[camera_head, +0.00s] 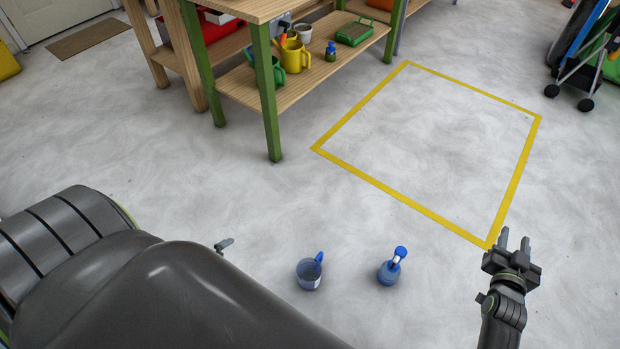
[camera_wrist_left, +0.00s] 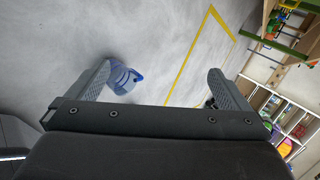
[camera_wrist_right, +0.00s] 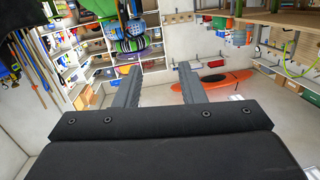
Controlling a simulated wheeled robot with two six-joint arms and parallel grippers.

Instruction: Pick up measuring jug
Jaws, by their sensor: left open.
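The measuring jug (camera_head: 310,274) is a see-through blue cup with a blue handle, upright on the floor near the bottom middle of the head view. My left gripper (camera_head: 224,244) is mostly hidden behind my arm there; a fingertip shows left of the jug, apart from it. In the left wrist view my left gripper (camera_wrist_left: 160,84) is open and empty. A blue object (camera_wrist_left: 124,78) shows partly behind its left finger; I cannot tell whether it is the jug. My right gripper (camera_head: 514,241) is open and empty, well right of the jug.
A blue bottle (camera_head: 388,273) stands on the floor right of the jug. A yellow floor outline (camera_head: 362,177) lies behind them, with bare floor inside. A wooden shelf bench (camera_head: 240,87) holding a yellow jug (camera_head: 295,57) stands further back. A wheeled cart (camera_head: 580,80) is at the far right.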

